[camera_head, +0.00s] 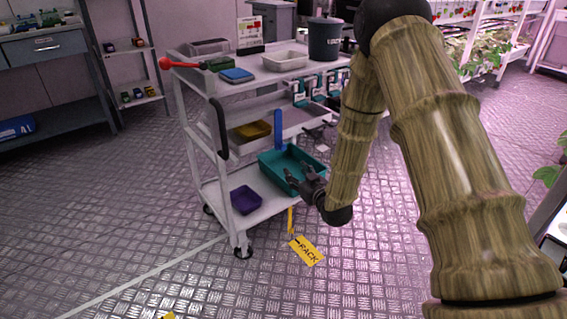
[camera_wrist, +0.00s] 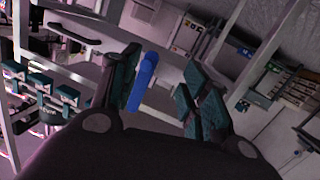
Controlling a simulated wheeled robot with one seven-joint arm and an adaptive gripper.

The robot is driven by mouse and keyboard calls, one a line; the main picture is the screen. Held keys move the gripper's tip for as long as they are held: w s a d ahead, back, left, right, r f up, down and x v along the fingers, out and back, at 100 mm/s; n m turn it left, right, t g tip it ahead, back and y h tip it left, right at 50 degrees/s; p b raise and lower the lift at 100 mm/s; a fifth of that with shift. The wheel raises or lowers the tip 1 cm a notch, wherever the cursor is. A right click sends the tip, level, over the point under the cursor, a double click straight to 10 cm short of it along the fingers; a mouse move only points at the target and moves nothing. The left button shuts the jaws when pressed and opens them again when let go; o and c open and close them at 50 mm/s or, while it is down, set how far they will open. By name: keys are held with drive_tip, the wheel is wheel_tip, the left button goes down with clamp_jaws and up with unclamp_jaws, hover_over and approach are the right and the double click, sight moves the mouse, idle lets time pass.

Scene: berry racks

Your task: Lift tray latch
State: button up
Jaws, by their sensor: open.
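The grey cart carries a purple bin (camera_head: 245,200) on its lower shelf and a yellow tray (camera_head: 253,130) above. A red-tipped handle (camera_head: 166,63) sticks out left. A yellow PACK label (camera_head: 306,250) is below the cart's front. The floor in front is open.

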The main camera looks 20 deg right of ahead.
sight(284, 148)
drive_tip(key=shift+n+t+y, duration=0.3)
drive_tip(key=shift+t, duration=0.5)
drive_tip(key=w+b, duration=0.1)
drive_tip(key=w, duration=0.3)
drive_tip(key=w+r+b, duration=0.1)
drive_tip(key=w+b, duration=0.1)
drive_tip(key=w, duration=0.3)
drive_tip(key=w+a+r+b, duration=0.1)
drive_tip(key=w+b, duration=0.1)
drive_tip(key=w, duration=0.2)
drive_tip(key=shift+w+r, duration=0.1)
drive_tip(key=shift+w, duration=0.05)
drive_tip(key=shift+r, duration=0.1)
clamp_jaws()
